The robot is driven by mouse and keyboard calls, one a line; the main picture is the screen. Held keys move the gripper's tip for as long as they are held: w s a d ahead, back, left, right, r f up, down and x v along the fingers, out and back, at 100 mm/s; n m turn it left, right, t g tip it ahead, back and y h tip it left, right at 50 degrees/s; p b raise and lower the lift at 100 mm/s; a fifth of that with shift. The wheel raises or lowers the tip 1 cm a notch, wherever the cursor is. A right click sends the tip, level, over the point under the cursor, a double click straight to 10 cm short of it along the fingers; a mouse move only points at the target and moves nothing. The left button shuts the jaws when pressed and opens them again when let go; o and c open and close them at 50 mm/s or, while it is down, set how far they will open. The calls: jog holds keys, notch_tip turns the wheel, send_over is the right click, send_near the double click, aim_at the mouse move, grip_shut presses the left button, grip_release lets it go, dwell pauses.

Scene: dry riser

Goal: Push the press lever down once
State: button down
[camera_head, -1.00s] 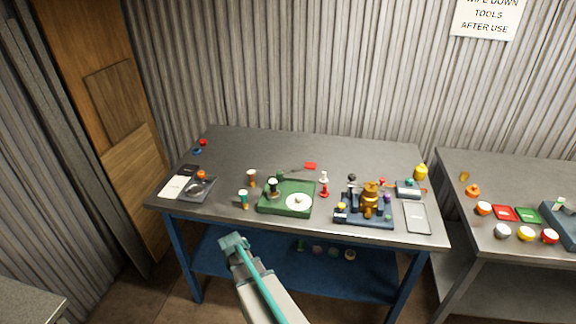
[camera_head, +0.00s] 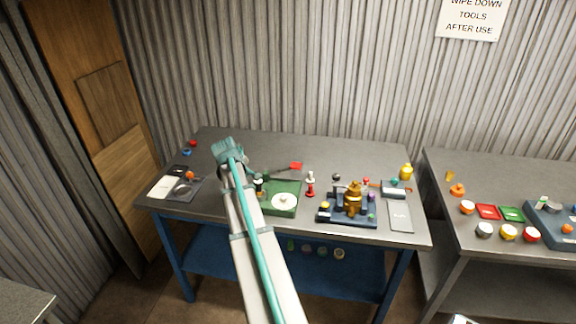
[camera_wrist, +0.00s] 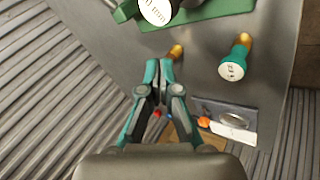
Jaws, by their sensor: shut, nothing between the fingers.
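My gripper (camera_head: 229,148) is shut and empty, above the back left of the table (camera_head: 340,150), beyond the green base. Its closed fingers also show in the wrist view (camera_wrist: 158,72). The green base (camera_head: 272,209) carries a white disc (camera_head: 284,200) and a dark post (camera_head: 259,186), partly hidden by my arm. A thin dark rod with a red end (camera_head: 296,166) shows behind the green base. I cannot tell whether it is the press lever. A dark blue base (camera_head: 348,221) with a brass-coloured body (camera_head: 353,199) stands to the right. The gripper touches none of these.
A red-and-white piece (camera_head: 310,185) stands between the two bases. A grey board with a ring (camera_head: 183,190) lies at the left. A teal-and-white piece (camera_wrist: 235,62) stands near the gripper in the wrist view. A second table (camera_head: 440,190) is at the right. The corrugated wall is behind.

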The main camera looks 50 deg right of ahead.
notch_tip(320, 180, up, 10)
jog(key=h, duration=0.2)
send_over(291, 167)
jog(key=w+a, duration=0.1)
jog(key=w, duration=0.5)
jog(key=shift+s+a+g, duration=0.1)
jog(key=shift+s+g, duration=0.15)
jog(key=shift+g, duration=0.05)
jog(key=shift+s+d+f+b, duration=0.25)
jog(key=shift+s+f+b, duration=0.35)
jog(key=shift+f, duration=0.75)
jog(key=shift+s+d+f+b, duration=0.2)
jog(key=shift+s+f+b, duration=0.35)
jog(key=shift+f, duration=0.8)
jog(key=shift+s+d+f+b, duration=0.3)
jog(key=shift+f+b, duration=0.5)
jog(key=shift+f, duration=0.55)
jog(key=shift+s+f, duration=0.1)
jog(key=shift+f, duration=0.05)
jog(key=shift+s+f, duration=0.1)
jog(key=shift+f, duration=0.15)
jog(key=shift+s+d+f+b, duration=0.1)
jog(key=shift+s+f+b, duration=0.15)
jog(key=shift+f, duration=0.35)
jog(key=shift+s+d+f+b, duration=0.1)
jog(key=shift+s+f+b, duration=0.1)
jog(key=shift+f+b, duration=0.3)
jog(key=shift+s+d+f+b, duration=0.1)
jog(key=shift+s+f+b, duration=0.1)
jog(key=shift+f, duration=0.5)
